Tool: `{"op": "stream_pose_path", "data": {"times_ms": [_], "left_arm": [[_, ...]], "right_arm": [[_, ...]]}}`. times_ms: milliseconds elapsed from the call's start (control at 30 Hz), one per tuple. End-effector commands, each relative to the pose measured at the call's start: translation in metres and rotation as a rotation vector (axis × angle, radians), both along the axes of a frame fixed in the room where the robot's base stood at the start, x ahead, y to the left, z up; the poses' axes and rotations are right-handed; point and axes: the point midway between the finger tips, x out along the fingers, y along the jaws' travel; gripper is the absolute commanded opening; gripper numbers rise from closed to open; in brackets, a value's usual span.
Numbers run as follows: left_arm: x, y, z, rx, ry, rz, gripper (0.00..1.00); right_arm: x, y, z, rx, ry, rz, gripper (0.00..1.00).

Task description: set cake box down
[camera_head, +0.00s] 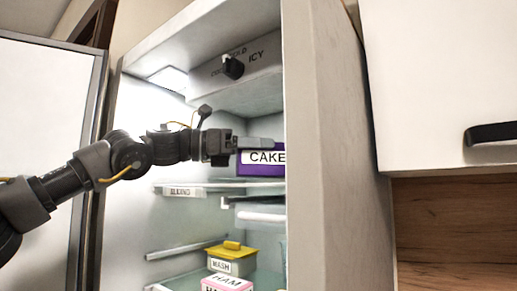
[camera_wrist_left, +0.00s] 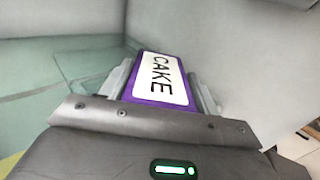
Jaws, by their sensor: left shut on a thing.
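The cake box (camera_head: 262,158) is purple with a white label reading CAKE. It is inside the open fridge, just above the upper glass shelf (camera_head: 225,186); I cannot tell whether it touches the shelf. In the left wrist view the cake box (camera_wrist_left: 158,80) lies between the two fingers. My left gripper (camera_head: 255,143) reaches in from the left and is shut on the cake box. In the head view the fridge's right wall hides the box's right end. My right gripper is not in view.
Lower in the fridge are a yellow-lidded box labelled WASH (camera_head: 231,259) and a pink HAM box (camera_head: 228,284). A dial (camera_head: 233,67) sits on the fridge ceiling housing. The open fridge door (camera_head: 50,110) stands left. A white cabinet (camera_head: 440,80) is at right.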

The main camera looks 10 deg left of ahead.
Motion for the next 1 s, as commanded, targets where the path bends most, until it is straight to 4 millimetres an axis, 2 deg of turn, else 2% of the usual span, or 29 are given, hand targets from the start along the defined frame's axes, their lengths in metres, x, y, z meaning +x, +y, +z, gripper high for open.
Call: {"op": "stream_pose_path", "data": {"times_ms": [33,67,100,333,367,500,800,1000], "left_arm": [[0.005,-0.005,-0.002,0.001,0.001,0.0,0.3],[0.004,-0.003,-0.014,0.0,0.0,0.002,0.3],[0.003,-0.002,-0.017,0.001,-0.002,0.001,0.3],[0.003,-0.003,-0.015,0.001,-0.001,0.0,0.3],[0.003,-0.003,-0.016,0.002,0.002,0.0,0.66],[0.003,-0.003,-0.016,0.003,0.001,0.0,0.83],[0.002,-0.001,-0.015,0.001,0.0,0.0,0.83],[-0.008,0.023,-0.017,-0.002,-0.001,0.002,0.83]], "right_arm": [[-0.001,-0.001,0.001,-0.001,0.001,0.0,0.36],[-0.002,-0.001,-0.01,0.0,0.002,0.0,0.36],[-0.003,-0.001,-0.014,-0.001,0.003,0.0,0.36],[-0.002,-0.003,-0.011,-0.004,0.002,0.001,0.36],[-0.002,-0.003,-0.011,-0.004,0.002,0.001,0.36],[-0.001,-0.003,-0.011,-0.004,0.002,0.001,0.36],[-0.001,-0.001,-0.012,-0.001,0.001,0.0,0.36],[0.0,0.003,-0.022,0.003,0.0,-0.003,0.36]]}}
